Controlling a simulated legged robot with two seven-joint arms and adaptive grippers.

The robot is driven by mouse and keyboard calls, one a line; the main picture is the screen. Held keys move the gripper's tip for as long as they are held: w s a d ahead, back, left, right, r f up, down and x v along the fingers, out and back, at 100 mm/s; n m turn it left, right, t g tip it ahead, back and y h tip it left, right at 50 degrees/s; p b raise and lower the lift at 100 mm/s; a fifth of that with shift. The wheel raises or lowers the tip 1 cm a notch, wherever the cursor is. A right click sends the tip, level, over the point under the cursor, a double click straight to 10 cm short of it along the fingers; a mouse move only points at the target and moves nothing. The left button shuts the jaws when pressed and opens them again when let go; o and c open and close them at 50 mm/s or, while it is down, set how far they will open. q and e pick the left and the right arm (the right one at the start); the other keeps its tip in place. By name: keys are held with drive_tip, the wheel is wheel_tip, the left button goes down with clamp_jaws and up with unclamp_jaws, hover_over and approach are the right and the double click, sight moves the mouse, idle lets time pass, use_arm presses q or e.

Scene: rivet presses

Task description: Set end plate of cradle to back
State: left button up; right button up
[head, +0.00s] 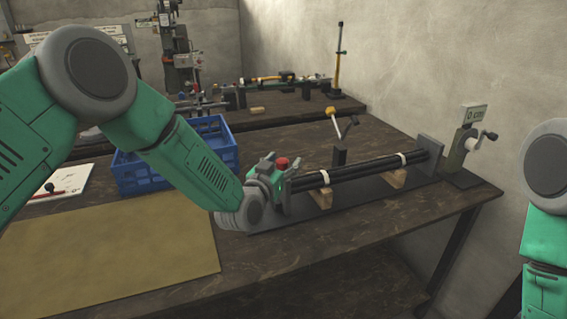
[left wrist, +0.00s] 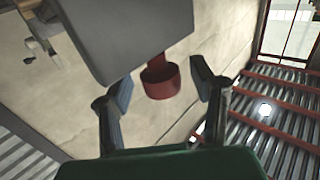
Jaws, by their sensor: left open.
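The cradle (head: 350,168) lies on the table, with dark rods, white bands and wooden blocks. Its grey end plate (head: 284,198) stands at the near left end; a large grey plate face (left wrist: 125,35) fills the top of the left wrist view. A red knob (head: 282,163) sits by this end plate; it also shows in the left wrist view (left wrist: 161,81). My left gripper (head: 268,170) is at this end. Its open fingers (left wrist: 162,92) appear on either side of the knob; contact is not visible. My right gripper is out of view.
A grey plate (head: 430,152) and a crank stand with a "0 cm" sign (head: 474,114) are at the far right end. A yellow-knobbed lever (head: 333,112) rises behind the rods. A blue crate (head: 150,180) and tan mat (head: 110,250) lie left.

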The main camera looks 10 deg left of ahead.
use_arm(q)
drive_tip(key=shift+a, duration=0.15)
clamp_jaws()
drive_tip(key=s+a+p, duration=0.1)
drive_tip(key=s+a, duration=0.3)
drive_tip(key=a, duration=0.3)
drive_tip(key=shift+s+a+p, duration=0.25)
drive_tip(key=shift+a+p, duration=0.05)
drive_tip(key=shift+a, duration=0.05)
unclamp_jaws()
drive_tip(key=shift+s, duration=0.1)
drive_tip(key=shift+a, duration=0.2)
drive_tip(key=shift+s+a, duration=0.1)
